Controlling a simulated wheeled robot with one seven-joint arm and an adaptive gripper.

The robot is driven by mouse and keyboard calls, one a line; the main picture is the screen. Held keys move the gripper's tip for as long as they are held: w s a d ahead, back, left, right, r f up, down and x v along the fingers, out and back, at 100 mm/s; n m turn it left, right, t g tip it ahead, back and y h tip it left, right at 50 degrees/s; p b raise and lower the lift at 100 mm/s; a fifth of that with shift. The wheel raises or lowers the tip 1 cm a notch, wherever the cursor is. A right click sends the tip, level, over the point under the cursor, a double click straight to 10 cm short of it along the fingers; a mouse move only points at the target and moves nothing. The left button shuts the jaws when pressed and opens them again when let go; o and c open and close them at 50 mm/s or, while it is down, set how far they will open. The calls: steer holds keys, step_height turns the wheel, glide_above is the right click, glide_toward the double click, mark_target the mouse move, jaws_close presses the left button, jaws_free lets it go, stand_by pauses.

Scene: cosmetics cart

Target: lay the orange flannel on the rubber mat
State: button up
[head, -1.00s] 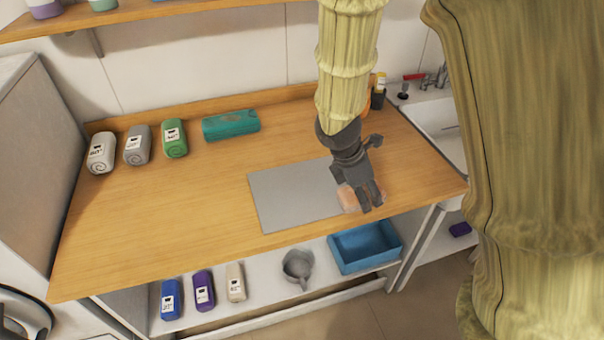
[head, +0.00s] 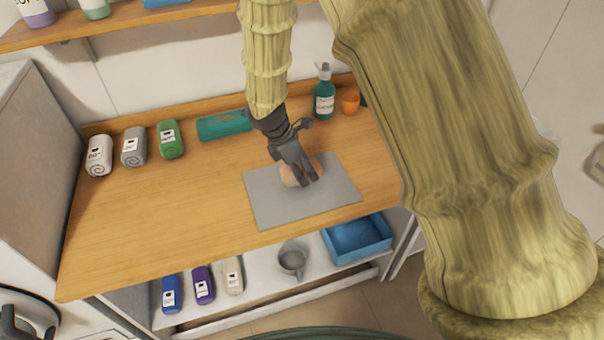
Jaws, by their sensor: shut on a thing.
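The orange flannel (head: 288,178) looks like a pale orange roll or bundle, partly hidden by the fingers. My gripper (head: 306,178) is shut on it, pointing down from above. The rubber mat (head: 275,210) is a flat grey rectangle on the wooden worktop. The flannel shows over the back middle part of the mat; I cannot tell whether it touches the mat or hangs just above it.
A teal roll (head: 222,125) lies behind the mat. A green bottle (head: 324,95) and an orange cup (head: 350,103) stand back right. The worktop's left front (head: 150,220) is clear.

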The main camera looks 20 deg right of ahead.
steer(key=shift+w+a+f, duration=0.15)
steer(key=shift+a, duration=0.05)
steer(key=shift+f+p, duration=0.7)
steer(key=shift+f, duration=0.9)
steer(key=shift+w+f, duration=0.1)
steer(key=shift+f, duration=0.05)
steer(key=o, duration=0.9)
steer(key=b+v, duration=0.2)
steer(key=v, duration=1)
steer(key=shift+d, duration=0.1)
